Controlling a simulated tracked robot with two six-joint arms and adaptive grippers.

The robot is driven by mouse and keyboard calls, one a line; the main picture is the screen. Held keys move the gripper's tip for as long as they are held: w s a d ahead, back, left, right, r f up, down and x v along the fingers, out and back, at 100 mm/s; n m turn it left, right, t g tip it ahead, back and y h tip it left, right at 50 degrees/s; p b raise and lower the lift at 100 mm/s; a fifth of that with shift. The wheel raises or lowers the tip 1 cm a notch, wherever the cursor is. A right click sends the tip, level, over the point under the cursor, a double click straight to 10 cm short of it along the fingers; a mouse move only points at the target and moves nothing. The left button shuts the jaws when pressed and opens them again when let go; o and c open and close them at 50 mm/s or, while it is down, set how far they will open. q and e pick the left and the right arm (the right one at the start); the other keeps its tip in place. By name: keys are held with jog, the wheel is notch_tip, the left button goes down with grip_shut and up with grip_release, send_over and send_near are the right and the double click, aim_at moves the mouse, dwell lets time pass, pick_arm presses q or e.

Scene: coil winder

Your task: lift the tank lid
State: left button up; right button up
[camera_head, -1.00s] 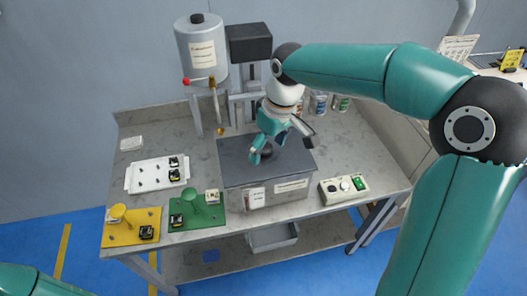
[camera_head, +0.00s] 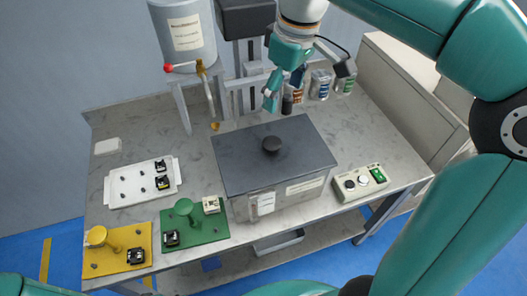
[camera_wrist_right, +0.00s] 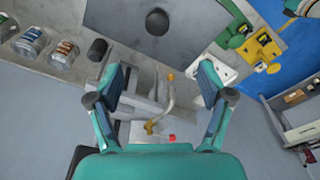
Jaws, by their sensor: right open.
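The tank (camera_head: 285,198) is a grey metal box with labels, standing on the bench. Its dark grey lid (camera_head: 240,160) lies flat on top, with a round black knob (camera_head: 271,144) in the middle. My right gripper (camera_head: 308,88) is open and empty, beyond the far edge of the lid and apart from the knob. In the right wrist view, the open fingers (camera_wrist_right: 162,80) have nothing between them. The lid (camera_wrist_right: 195,25) and its knob (camera_wrist_right: 157,21) show at the top of that view. My left gripper is out of view.
A raised cylinder (camera_head: 186,38) with a red-tipped lever and a brass pipe stands left of my right gripper. Several jars (camera_head: 320,84) stand behind the tank. A control box (camera_head: 360,182) is at right. A white tray (camera_head: 118,188), green fixture (camera_head: 205,231) and yellow fixture (camera_head: 118,262) are left.

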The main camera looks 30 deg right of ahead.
notch_tip(320, 180, down, 2)
jog(key=b, duration=0.2)
send_over(272, 142)
jog(key=f, duration=1)
jog(key=shift+s+f, duration=0.1)
jog(key=shift+s, duration=0.25)
jog(key=shift+w+f+p, duration=0.15)
jog(key=shift+f+p, duration=0.1)
jog(key=shift+f, duration=1.3)
jog(key=shift+w+f+p, duration=0.15)
jog(key=shift+f+p, duration=0.05)
jog(key=shift+f, duration=1.3)
jog(key=c, duration=1.5)
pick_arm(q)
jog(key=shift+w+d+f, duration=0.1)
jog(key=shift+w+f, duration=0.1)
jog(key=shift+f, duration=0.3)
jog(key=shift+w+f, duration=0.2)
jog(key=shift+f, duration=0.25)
pick_arm(e)
jog(key=shift+r, duration=0.1)
grip_shut()
jog(key=shift+r, duration=0.1)
